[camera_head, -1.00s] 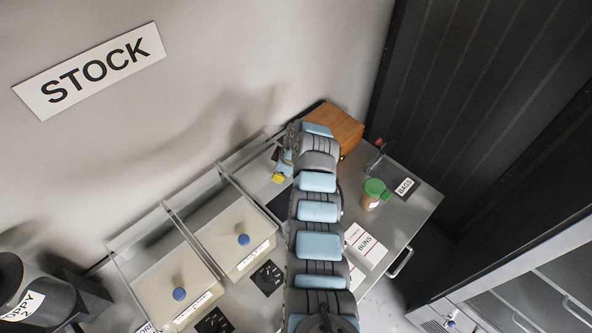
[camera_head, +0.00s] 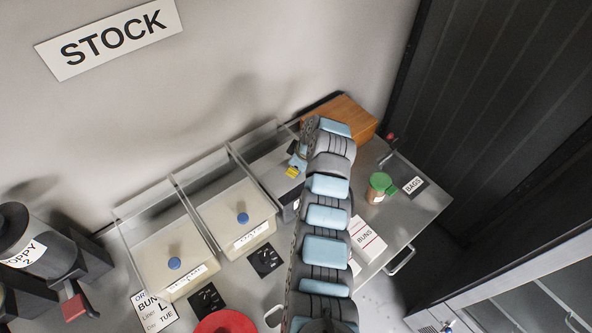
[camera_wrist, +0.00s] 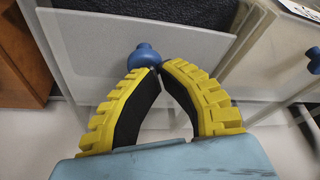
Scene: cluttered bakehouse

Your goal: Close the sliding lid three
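Three clear-railed bins stand in a row against the wall. The two left ones have pale lids with blue knobs, the first lid (camera_head: 165,248) and the second lid (camera_head: 225,212), both over the front of their bins. The third bin (camera_head: 262,165) is partly hidden by my arm. In the wrist view its pale lid (camera_wrist: 95,50) lies beside uncovered dark contents (camera_wrist: 160,8), so it is open. My gripper (camera_wrist: 160,68) has its yellow fingertips together right at the lid's blue knob (camera_wrist: 145,56). The knob shows just beyond the tips, not clearly between them; contact is unclear.
A wooden box (camera_head: 350,116) stands close to the right of the third bin. A red disc (camera_head: 218,323) is at the front.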

